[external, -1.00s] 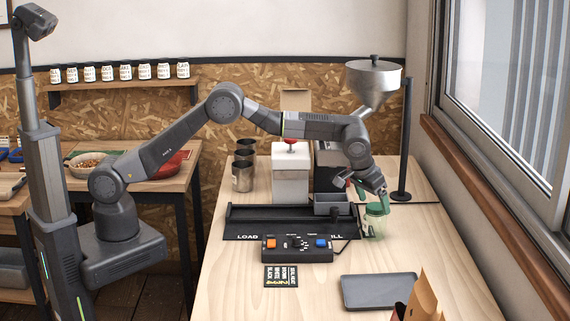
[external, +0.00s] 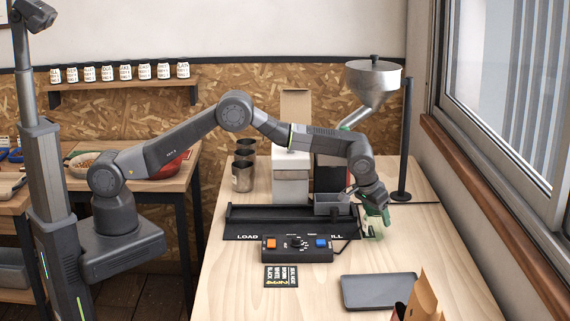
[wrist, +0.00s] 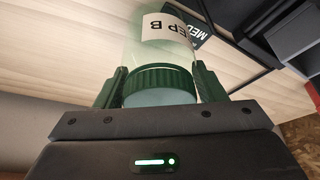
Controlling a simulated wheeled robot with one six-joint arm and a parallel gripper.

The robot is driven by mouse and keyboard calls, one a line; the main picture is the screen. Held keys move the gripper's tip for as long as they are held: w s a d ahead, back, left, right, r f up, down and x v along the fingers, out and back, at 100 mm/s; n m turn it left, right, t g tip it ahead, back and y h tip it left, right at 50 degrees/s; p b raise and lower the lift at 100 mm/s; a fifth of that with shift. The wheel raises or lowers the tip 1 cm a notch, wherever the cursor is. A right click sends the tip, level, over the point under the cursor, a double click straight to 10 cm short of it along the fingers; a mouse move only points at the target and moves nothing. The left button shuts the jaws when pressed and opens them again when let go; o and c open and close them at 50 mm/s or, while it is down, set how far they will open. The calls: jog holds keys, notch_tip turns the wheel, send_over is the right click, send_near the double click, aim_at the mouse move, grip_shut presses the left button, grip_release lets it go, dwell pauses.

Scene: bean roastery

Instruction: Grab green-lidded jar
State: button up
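The green-lidded jar (external: 374,230) stands on the right side of the worktable, just right of the black tray's corner. In the wrist view the ribbed green lid (wrist: 162,80) lies between my two dark green fingers, and a white label with black letters shows on the clear body. My gripper (external: 375,216) points down over the jar and hides most of its lid in the external view. In the wrist view my gripper (wrist: 160,85) has one finger at each side of the lid, with no clear gap, and looks shut on it. The jar appears to be at table height.
A control box (external: 297,249) and a dark tablet (external: 378,290) lie nearer the front. A black post (external: 404,150) stands behind. The tabletop right of the jar is clear.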

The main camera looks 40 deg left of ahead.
jog(key=c, duration=0.3)
jog(key=shift+r, duration=0.1)
jog(key=shift+c, duration=0.2)
